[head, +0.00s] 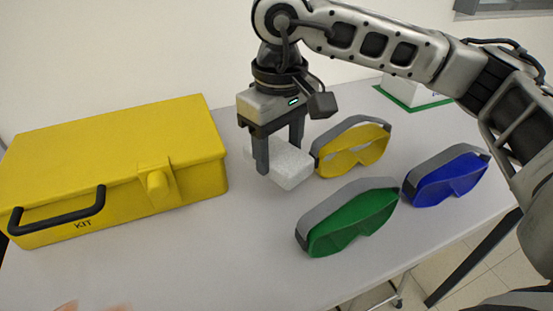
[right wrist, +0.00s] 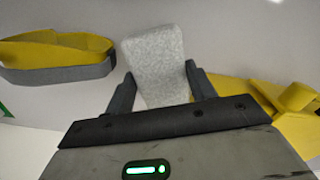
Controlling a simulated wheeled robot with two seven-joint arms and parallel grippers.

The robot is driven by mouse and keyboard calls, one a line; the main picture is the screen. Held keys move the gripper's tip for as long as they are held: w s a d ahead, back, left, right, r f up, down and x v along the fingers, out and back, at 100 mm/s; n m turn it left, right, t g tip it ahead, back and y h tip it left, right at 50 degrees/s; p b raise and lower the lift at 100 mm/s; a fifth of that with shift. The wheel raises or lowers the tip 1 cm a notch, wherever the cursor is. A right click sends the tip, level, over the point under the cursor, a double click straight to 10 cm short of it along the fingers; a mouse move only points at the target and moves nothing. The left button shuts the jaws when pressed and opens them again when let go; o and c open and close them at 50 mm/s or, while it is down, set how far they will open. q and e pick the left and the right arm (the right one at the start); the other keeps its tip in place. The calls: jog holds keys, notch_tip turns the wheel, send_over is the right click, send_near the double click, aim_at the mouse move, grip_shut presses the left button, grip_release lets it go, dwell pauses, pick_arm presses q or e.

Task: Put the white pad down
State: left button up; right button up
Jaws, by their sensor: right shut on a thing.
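The white pad (head: 291,170) is a pale, speckled block between the fingers of my right gripper (head: 279,157). The gripper points down and is shut on the pad. In the right wrist view the pad (right wrist: 155,60) sticks out past both fingertips. It is close to the table top (head: 235,245), but I cannot tell whether it touches. The pad lies between the yellow kit case and the yellow goggles. My left gripper is not in view.
The yellow case (head: 105,150) with a black handle stands on the left. Yellow goggles (head: 355,155), green goggles (head: 345,230) and blue goggles (head: 450,185) lie to the right. A white box with a green base (head: 413,94) is at the back. The front middle is clear.

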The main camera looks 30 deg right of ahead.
aim_at(276, 165)
jog(key=shift+w+f, duration=0.7)
jog(key=shift+f, duration=0.1)
jog(key=shift+w+f, duration=0.1)
jog(key=shift+f, duration=1.55)
jog(key=shift+f, duration=0.2)
jog(key=o, duration=1)
jog(key=shift+c, duration=0.2)
jog(key=shift+r, duration=0.1)
